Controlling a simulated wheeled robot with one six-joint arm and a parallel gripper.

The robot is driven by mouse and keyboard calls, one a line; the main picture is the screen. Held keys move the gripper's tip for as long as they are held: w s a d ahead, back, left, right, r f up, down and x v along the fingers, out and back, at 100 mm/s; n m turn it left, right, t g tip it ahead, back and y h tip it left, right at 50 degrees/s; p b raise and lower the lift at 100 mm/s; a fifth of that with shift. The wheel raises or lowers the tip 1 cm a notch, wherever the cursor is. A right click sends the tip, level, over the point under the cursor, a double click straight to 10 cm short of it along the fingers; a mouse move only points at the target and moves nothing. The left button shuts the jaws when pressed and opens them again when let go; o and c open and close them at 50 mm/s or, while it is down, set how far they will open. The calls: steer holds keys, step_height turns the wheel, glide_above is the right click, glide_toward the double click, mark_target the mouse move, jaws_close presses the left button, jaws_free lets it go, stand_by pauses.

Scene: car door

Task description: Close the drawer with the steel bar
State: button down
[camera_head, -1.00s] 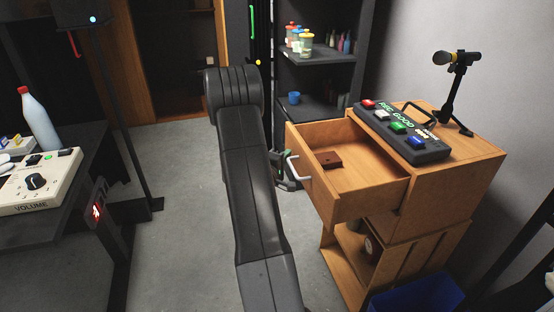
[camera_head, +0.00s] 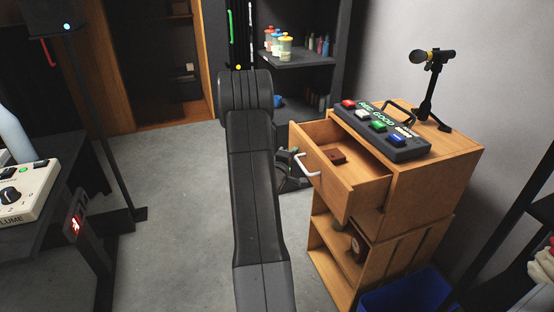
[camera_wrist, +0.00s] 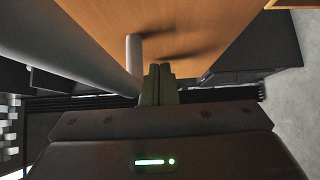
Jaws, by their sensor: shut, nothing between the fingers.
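The wooden drawer (camera_head: 325,185) with the steel bar handle (camera_head: 306,164) is partly open, sticking out to the left of its cabinet. A small dark brown block (camera_head: 335,155) lies inside it. My gripper (camera_head: 306,182) is at the drawer front, partly hidden by my own arm. In the wrist view my gripper (camera_wrist: 158,70) is shut and empty, its tips at the wooden drawer front (camera_wrist: 190,30). The steel bar (camera_wrist: 133,55) is just left of the fingers and not gripped. I cannot tell whether the tips touch the wood.
The wooden cabinet (camera_head: 425,190) carries a button box (camera_head: 383,130) and a microphone on a stand (camera_head: 432,75). A blue bin (camera_head: 405,290) stands at its foot. A desk with a control box (camera_head: 25,190) is on the left. Grey floor (camera_head: 180,190) lies open between.

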mark_target(328, 152)
steer(key=w+d, duration=0.1)
steer(key=d, duration=0.3)
steer(key=w+d+b, duration=0.1)
steer(key=d, duration=0.3)
steer(key=w+d+b, duration=0.1)
steer(key=w+d, duration=0.1)
steer(key=d, duration=0.3)
steer(key=shift+w, duration=0.1)
steer(key=shift+w+d, duration=0.1)
steer(key=shift+d, duration=0.2)
steer(key=shift+r+b, duration=0.15)
steer(key=shift+b, duration=0.15)
steer(key=shift+d+r, duration=0.1)
